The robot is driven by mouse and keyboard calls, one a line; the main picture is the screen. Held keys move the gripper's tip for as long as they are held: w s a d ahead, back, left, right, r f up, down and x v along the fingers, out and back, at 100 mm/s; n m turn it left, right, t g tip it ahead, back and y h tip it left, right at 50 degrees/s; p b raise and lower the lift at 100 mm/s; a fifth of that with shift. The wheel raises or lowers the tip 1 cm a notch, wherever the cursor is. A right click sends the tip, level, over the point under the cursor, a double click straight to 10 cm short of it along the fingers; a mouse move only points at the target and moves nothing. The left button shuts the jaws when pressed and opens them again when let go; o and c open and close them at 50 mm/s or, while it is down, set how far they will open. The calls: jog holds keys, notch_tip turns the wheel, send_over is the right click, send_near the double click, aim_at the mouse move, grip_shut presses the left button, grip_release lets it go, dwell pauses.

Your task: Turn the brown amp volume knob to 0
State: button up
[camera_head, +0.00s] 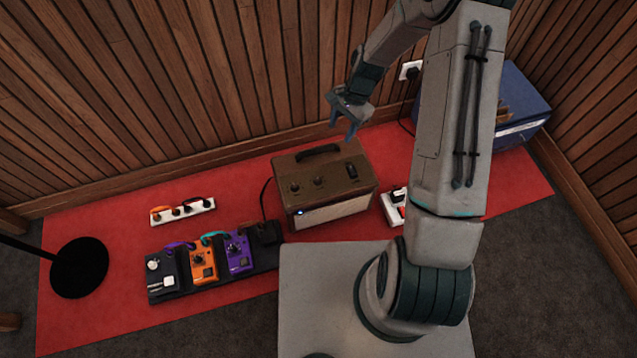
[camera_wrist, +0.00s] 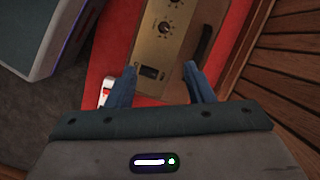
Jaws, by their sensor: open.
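The brown amp (camera_head: 331,168) stands on the red mat with two dark round knobs (camera_head: 318,181) and a black switch (camera_head: 351,171) on its top panel. In the wrist view the amp (camera_wrist: 183,72) shows from above, with one whole knob (camera_wrist: 165,28) and another at the top edge. I cannot read which knob is volume or where it points. My gripper (camera_head: 344,133) is open and empty above the amp's right rear side. In the wrist view its blue fingers (camera_wrist: 160,72) sit apart around the switch area, with the knobs beyond the fingertips.
A black handle (camera_head: 318,152) lies along the amp's rear top. A pedalboard (camera_head: 212,277) with several pedals is at front left. A white-and-red item (camera_head: 395,206) sits right of the amp. A blue box (camera_head: 520,95) is at far right. The wood wall stands close behind.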

jog(key=m+b, duration=0.2)
jog(key=b, duration=0.1)
send_near(318, 179)
jog(key=shift+g+y, duration=0.3)
jog(key=shift+y, duration=0.2)
jog(key=b+x, duration=0.1)
jog(key=x, duration=0.2)
jog(key=b+x, duration=0.1)
jog(key=x, duration=0.1)
jog(key=b+x, duration=0.1)
jog(key=x, duration=0.2)
jog(key=shift+w+d+f+b, duration=0.25)
jog(key=shift+f+b, duration=0.1)
jog(key=shift+f, duration=0.1)
jog(key=c, duration=1)
